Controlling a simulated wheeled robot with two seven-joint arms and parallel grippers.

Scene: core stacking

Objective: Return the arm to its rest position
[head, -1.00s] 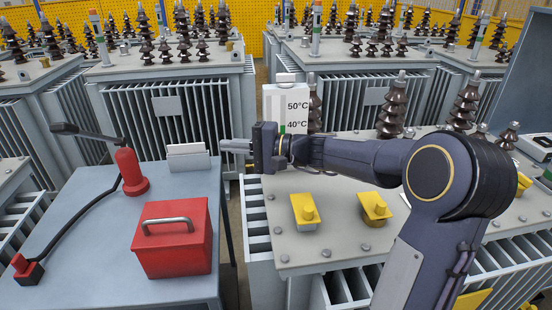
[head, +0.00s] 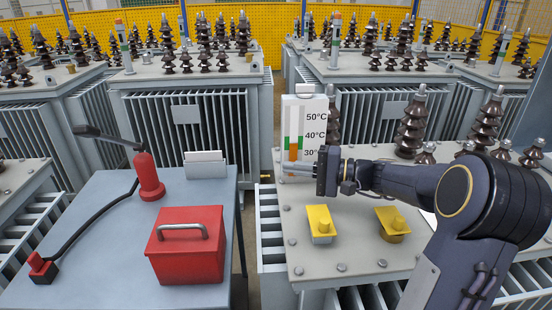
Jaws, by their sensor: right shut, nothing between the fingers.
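My right gripper (head: 298,174) is shut and empty. My right arm (head: 440,190) comes in from the right, bent at a large dark joint, and reaches across the transformer. The gauge shows a green and orange bar beside 50°C, 40°C and 30°C marks. My left gripper and arm are not in view.
Two yellow-topped fittings (head: 320,225) (head: 392,224) stand on the transformer below my arm. Brown ribbed insulators (head: 411,122) stand behind it. At left, a grey table (head: 90,230) holds a red toolbox (head: 187,250), a red tool with a black cable (head: 148,176) and a white card holder (head: 205,164).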

